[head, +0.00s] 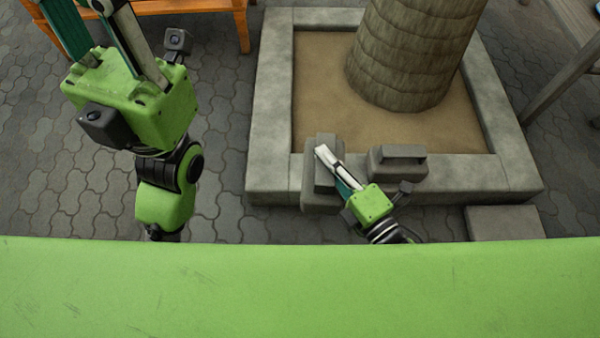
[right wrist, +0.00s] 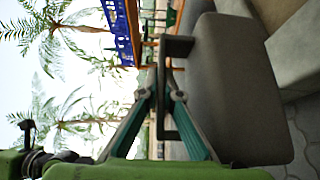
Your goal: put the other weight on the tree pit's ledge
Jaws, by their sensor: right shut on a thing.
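One grey weight (head: 398,165) with a dark bar handle sits upright on the front ledge (head: 467,178) of the tree pit. The other grey weight (head: 313,187) hangs from my right gripper (head: 326,156) at the ledge's front left, its lower edge overlapping the ledge's front face. In the right wrist view the fingers (right wrist: 163,97) are shut on its handle, and the weight's body (right wrist: 235,90) lies close to the stone ledge (right wrist: 300,52). I cannot tell whether it touches. My left gripper (head: 92,22) is at the upper left, fingers apart, tips partly cut off.
A palm trunk (head: 410,55) rises from the pit's sand. An orange bench (head: 190,8) stands at the top left. A low stone slab (head: 503,222) lies right of the pit's front. A blue crate (right wrist: 118,30) shows in the wrist view. Paving left of the pit is clear.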

